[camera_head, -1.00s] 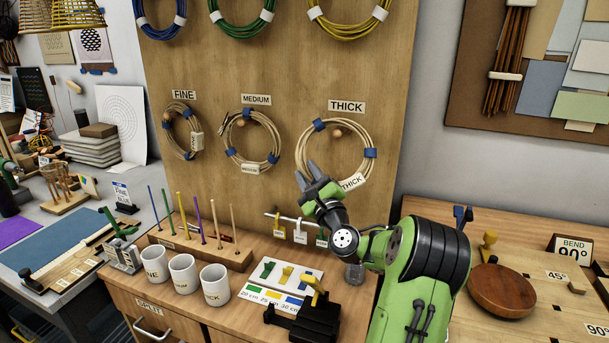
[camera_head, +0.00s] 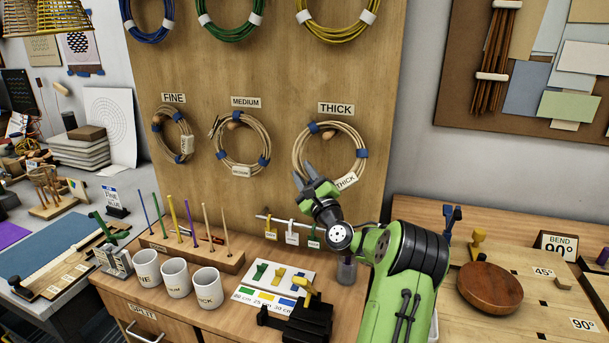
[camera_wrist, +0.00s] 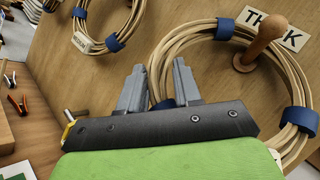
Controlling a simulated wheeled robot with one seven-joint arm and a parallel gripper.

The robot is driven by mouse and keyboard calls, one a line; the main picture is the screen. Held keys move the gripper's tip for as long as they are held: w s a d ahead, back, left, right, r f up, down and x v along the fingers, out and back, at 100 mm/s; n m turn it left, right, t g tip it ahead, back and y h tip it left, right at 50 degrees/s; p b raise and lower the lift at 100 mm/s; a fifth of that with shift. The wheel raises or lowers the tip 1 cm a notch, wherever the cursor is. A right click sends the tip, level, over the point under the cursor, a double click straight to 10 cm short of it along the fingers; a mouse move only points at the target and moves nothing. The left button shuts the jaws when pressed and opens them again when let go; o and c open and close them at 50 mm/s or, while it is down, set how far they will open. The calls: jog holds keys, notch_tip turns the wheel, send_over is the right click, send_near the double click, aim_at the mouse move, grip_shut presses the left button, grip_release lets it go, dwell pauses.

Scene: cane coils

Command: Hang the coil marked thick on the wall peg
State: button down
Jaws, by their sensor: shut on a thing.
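The thick coil (camera_head: 300,151) is a tan cane ring with blue bands and a tag reading THICK. It stands in front of the board, below the THICK label (camera_head: 336,108). The wooden wall peg (camera_head: 328,134) shows inside the ring near its top. In the wrist view the peg (camera_wrist: 262,45) passes in front of the cane, so the ring is around it. I cannot tell whether the cane rests on the peg. My gripper (camera_head: 303,171) is shut on the coil's lower left side; the fingers also show in the wrist view (camera_wrist: 160,68).
The medium coil (camera_head: 216,153) and fine coil (camera_head: 157,130) hang to the left. Below are white cups (camera_head: 176,278), a rack of coloured sticks (camera_head: 200,252) and a bar with small tags (camera_head: 291,224). A round wooden block (camera_head: 490,289) lies at right.

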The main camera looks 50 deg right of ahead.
jog(key=shift+f, duration=0.3)
jog(key=c, duration=1.2)
grip_release()
jog(key=o, duration=0.5)
jog(key=shift+r, duration=0.1)
jog(key=b+v, duration=0.5)
jog(key=v, duration=1)
jog(key=shift+s+a+b, duration=0.2)
jog(key=shift+s+b, duration=0.15)
